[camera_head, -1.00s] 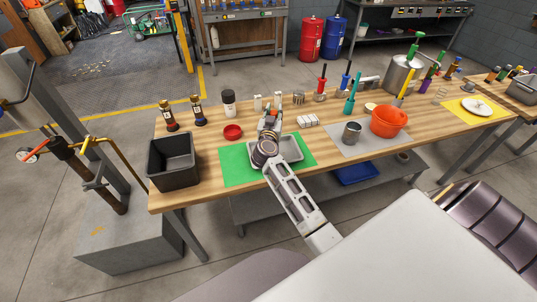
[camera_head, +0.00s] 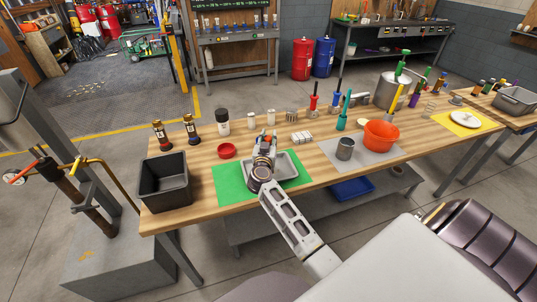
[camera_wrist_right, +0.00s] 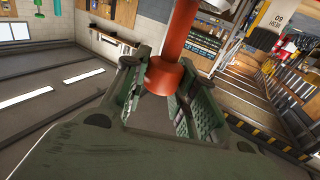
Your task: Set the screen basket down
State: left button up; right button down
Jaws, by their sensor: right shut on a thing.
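My right gripper (camera_head: 265,138) is over the grey metal tray (camera_head: 291,166), which lies on a green mat (camera_head: 230,190) at the front of the wooden bench. In the right wrist view its dark green fingers (camera_wrist_right: 155,88) are on either side of a red cylindrical piece with a wider collar (camera_wrist_right: 165,75), and shut on it. I take this to be the screen basket; its mesh cannot be made out. The head view shows little of it, as the wrist covers it. Whether it touches the tray is unclear. My left gripper is out of view.
A black bin (camera_head: 165,182) stands to the left and a small red bowl (camera_head: 227,150) behind the mat. A metal cup (camera_head: 345,148) and an orange pot (camera_head: 381,135) stand to the right on a grey mat. Bottles and upright coloured-handled tools line the back.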

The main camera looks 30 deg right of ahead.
jog(key=shift+f, duration=1.25)
jog(key=shift+f+b, duration=0.75)
jog(key=shift+f, duration=1.15)
jog(key=c, duration=1.1)
grip_release()
jog(key=shift+c, duration=0.2)
jog(key=v, duration=1.2)
